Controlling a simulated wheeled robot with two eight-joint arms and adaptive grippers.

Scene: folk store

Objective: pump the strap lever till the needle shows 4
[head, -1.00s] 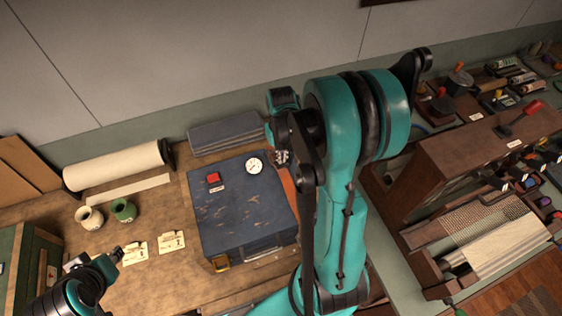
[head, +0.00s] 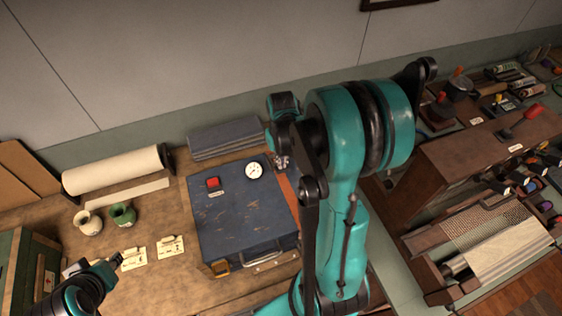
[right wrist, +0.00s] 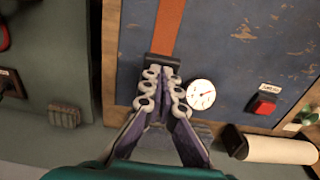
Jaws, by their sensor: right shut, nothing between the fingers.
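A worn blue case (head: 240,215) lies on the workbench with an orange strap (head: 287,188) along its right side. A round white gauge (head: 254,170) sits near the strap; it also shows in the right wrist view (right wrist: 201,94), with its needle too small to read. My right gripper (head: 282,161) is shut and empty at the strap's far end. In the right wrist view its fingertips (right wrist: 162,84) are at the black strap lever (right wrist: 162,62); I cannot tell if they touch it. My left gripper (head: 117,259) is low at the left, its jaws unclear.
A red button (head: 213,183) is on the case. Paper roll (head: 115,168), two small pots (head: 122,214) and paper tags (head: 171,246) lie left of it. A dark grey slab (head: 225,137) lies behind. A wooden loom-like stand (head: 440,150) is at the right.

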